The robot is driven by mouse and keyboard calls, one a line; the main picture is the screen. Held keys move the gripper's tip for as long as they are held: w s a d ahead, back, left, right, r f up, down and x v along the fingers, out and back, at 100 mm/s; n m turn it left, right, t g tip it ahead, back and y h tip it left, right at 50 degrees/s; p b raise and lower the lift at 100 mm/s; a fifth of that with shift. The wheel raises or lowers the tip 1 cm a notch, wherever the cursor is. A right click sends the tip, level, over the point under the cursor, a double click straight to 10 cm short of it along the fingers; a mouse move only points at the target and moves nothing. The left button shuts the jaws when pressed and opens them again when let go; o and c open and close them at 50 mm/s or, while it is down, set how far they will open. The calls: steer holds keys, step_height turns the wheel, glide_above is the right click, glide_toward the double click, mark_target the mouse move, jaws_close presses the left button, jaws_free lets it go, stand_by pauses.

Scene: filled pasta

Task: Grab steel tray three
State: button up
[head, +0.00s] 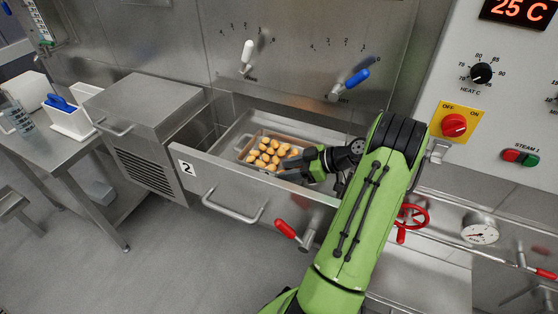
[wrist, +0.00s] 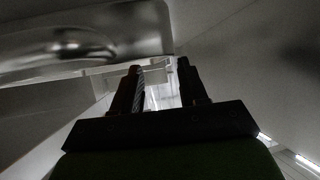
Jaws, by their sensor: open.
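A shallow tray (head: 283,139) holding several rounded yellow pasta pieces (head: 266,152) lies inside the pulled-out drawer (head: 192,184) marked 2. No number three shows on the tray. My gripper (head: 291,164) is at the tray's right side, low inside the drawer. Its black fingers hide the tray's right end. In the wrist view, the fingers (wrist: 158,68) stand apart with nothing visible between them. A rounded steel rim (wrist: 75,48) is above and left of them there; I cannot tell whether it is the tray. Contact with the tray cannot be told.
The drawer's handle (head: 232,207) and a red-handled valve (head: 286,229) are at the front. A steel unit (head: 140,104) stands left of the drawer. White (head: 247,52) and blue (head: 356,79) levers stick out from the back wall. A red handwheel (head: 412,217) is right of my arm.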

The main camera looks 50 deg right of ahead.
mark_target(271, 173)
steer(key=shift+w+a+f, duration=0.35)
steer(key=shift+w+a, duration=0.05)
steer(key=shift+a, duration=0.2)
steer(key=shift+w+a+f, duration=0.35)
steer(key=shift+w+a, duration=0.05)
steer(key=shift+a, duration=0.15)
steer(key=shift+s+a+b, duration=0.1)
steer(key=shift+b, duration=0.2)
steer(key=shift+w+d+f, duration=0.15)
steer(key=shift+w+f, duration=0.15)
steer(key=shift+w, duration=0.3)
steer(key=shift+w+d+f, duration=0.15)
steer(key=shift+w+f, duration=0.15)
steer(key=shift+w, duration=0.25)
steer(key=shift+w+a+r, duration=0.1)
steer(key=shift+a+r, duration=0.05)
steer(key=shift+a, duration=0.1)
steer(key=shift+c, duration=1)
steer(key=shift+s+a+r, duration=0.1)
steer(key=shift+s+r, duration=0.05)
steer(key=shift+s, duration=0.05)
steer(key=shift+c, duration=1.1)
steer(key=shift+d, duration=0.2)
jaws_close()
steer(key=shift+s, duration=0.1)
steer(key=shift+d, duration=0.1)
